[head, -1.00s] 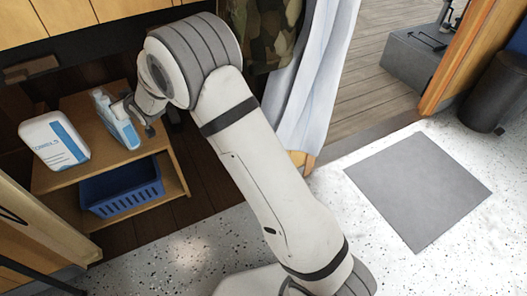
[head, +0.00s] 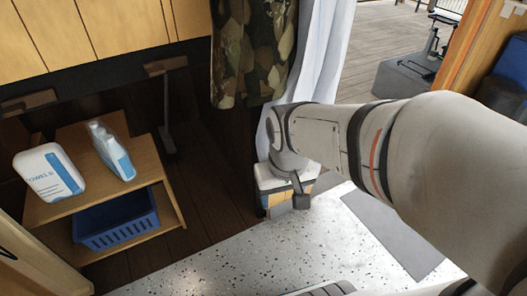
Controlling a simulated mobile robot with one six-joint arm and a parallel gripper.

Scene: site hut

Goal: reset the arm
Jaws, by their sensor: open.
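My gripper (head: 301,192) is in the middle of the head view, at the end of my arm, which reaches in from the right.
A wooden shelf unit (head: 157,178) holds a towel pack (head: 48,172), a white-and-blue bottle (head: 112,152) and a blue basket (head: 118,221). A camouflage garment (head: 240,55) and pale curtain (head: 335,50) hang behind my arm. A grey mat (head: 385,232) lies on the speckled floor.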

